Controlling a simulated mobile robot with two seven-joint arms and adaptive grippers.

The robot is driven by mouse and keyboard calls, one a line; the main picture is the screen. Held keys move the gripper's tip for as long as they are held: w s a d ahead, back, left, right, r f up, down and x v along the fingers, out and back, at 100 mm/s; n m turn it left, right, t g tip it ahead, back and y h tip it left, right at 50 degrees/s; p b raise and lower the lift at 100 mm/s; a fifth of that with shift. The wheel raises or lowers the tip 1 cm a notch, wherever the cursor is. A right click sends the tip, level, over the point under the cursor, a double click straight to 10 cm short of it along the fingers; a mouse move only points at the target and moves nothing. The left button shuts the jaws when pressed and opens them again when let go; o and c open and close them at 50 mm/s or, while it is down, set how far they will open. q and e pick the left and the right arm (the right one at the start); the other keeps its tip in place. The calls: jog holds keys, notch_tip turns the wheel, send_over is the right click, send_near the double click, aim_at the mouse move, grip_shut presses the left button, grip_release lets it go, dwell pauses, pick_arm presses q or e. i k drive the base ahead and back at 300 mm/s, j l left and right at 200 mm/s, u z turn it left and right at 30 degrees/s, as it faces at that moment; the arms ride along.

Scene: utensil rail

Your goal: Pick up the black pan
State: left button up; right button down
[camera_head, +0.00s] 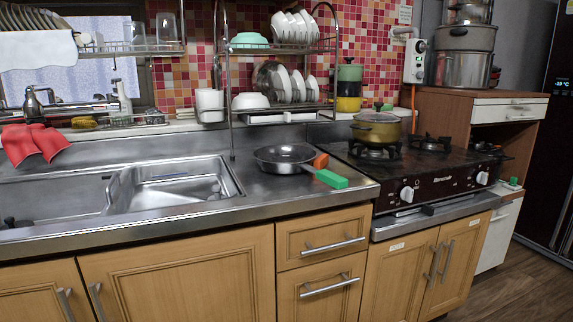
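A black pan (284,156) rests upright on the steel counter, between the sink and the stove. It looks dark with a shiny grey inside. Its short dark handle points right and toward the front, toward a bright green block-like piece (331,179) near the counter's front edge. I cannot tell whether the green piece is part of the handle or a separate thing. Neither of my grippers shows in the head view.
A small orange-red item (320,161) lies right of the pan. A yellowish pot (377,130) stands on the stove (430,165). A dish rack (231,110) rises behind the pan. The sink (170,186) is at left. The counter in front of the pan is clear.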

aim_at(277, 160)
jog(key=i+l, duration=0.15)
jog(key=l, duration=0.2)
jog(key=i+l, duration=0.15)
jog(key=l, duration=0.15)
jog(key=i+l+u, duration=0.2)
jog(key=l+u, duration=0.2)
jog(key=l, duration=0.15)
jog(key=l+u, duration=0.25)
jog(key=i+l, duration=0.05)
jog(key=l, duration=0.05)
